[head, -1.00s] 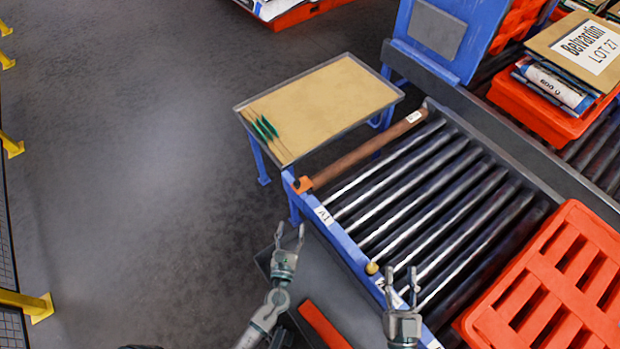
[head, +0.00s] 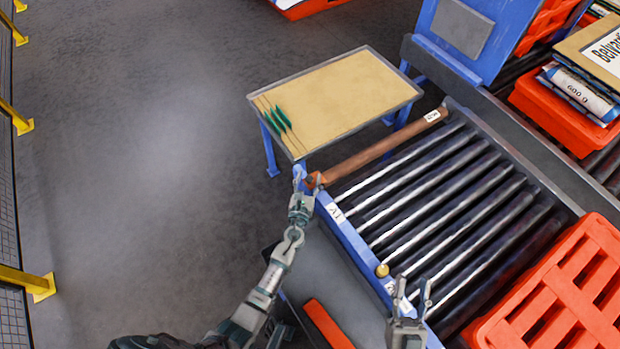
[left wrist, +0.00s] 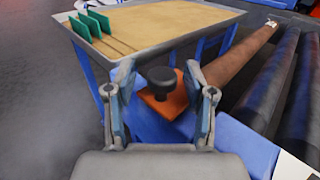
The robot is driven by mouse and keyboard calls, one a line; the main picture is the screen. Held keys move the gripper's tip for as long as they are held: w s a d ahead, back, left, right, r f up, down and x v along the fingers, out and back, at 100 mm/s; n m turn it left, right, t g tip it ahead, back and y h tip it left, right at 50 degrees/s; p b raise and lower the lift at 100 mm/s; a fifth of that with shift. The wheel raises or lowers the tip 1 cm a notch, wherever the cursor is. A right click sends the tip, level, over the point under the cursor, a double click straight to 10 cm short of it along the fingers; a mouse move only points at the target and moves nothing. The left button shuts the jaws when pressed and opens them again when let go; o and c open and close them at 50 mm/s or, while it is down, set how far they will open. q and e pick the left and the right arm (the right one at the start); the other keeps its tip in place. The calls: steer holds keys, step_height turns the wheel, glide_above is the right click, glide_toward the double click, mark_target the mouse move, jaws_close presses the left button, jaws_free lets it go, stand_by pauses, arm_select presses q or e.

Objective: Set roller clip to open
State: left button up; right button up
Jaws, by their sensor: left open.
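The roller clip is an orange plate with a dark round knob (left wrist: 162,80) at the near end of a brown roller (head: 385,148). In the head view the orange clip (head: 316,181) sits at the corner of the blue conveyor frame, partly hidden by my left gripper (head: 304,176). In the left wrist view my left gripper (left wrist: 163,88) is open, with its fingers on either side of the knob, which stands upright between them. I cannot tell whether the fingers touch it. My right gripper (head: 412,290) is open and empty over the conveyor's near edge.
A table (head: 335,98) with green-tipped sticks stands behind the clip. Dark rollers (head: 430,205) fill the conveyor. A yellow knob (head: 382,270) is on the blue rail near my right gripper. A red crate (head: 560,285) is at the right. Open floor lies left.

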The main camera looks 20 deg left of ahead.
mark_target(299, 166)
arm_select(q)
steer(key=shift+a, duration=0.3)
steer(key=shift+d, duration=0.1)
steer(key=c, duration=0.3)
steer(key=shift+d, duration=0.45)
jaws_close()
steer(key=shift+d+r, duration=0.1)
steer(key=w+a, duration=0.2)
steer(key=a, duration=0.1)
steer(key=w+a, duration=0.2)
steer(key=shift+a, duration=0.25)
steer(key=shift+r, duration=0.1)
